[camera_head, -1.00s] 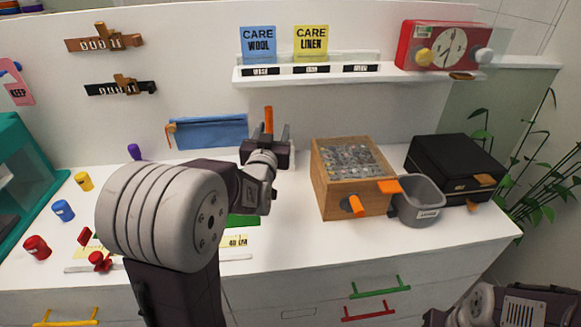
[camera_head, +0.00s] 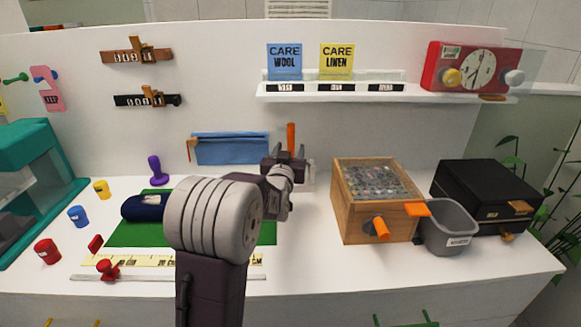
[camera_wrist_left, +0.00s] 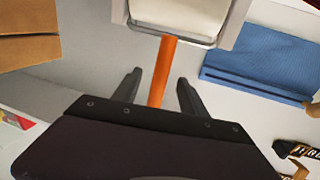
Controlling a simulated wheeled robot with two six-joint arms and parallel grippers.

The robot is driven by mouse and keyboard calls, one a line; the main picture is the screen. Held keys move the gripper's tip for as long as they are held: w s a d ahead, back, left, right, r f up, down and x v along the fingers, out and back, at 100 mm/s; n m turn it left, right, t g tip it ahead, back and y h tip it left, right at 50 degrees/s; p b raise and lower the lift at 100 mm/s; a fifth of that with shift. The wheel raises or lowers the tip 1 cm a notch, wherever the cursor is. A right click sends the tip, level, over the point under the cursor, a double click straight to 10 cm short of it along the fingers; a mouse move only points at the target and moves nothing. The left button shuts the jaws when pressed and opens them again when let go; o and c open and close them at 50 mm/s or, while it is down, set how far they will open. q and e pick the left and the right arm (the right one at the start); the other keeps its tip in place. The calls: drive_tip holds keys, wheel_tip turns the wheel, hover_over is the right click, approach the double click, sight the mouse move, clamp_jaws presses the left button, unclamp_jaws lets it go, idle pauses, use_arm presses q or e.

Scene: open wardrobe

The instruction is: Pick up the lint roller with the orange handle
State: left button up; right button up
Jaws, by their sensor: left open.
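The lint roller shows its upright orange handle (camera_head: 291,137) at the back of the counter in the head view, right of the blue cloth. In the left wrist view, the orange handle (camera_wrist_left: 163,70) runs from a pale, white block-like part (camera_wrist_left: 180,14) down between my fingers. My left gripper (camera_head: 289,154) is open around or just in front of the handle; its two fingers (camera_wrist_left: 160,80) show on either side, with gaps. The gripper hides the roller's lower part in the head view. My right gripper is not in view.
A wooden box (camera_head: 341,215) with orange knobs stands right of the gripper, with a grey bin (camera_head: 448,238) and black box (camera_head: 478,185) beyond. A shelf (camera_head: 420,97) hangs above. A green mat (camera_head: 140,233) with a dark blue roll (camera_head: 145,207) lies left.

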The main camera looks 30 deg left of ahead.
use_arm(q)
drive_tip(key=shift+x, duration=1.2)
drive_tip(key=shift+s, duration=0.1)
drive_tip(key=c, duration=0.3)
clamp_jaws()
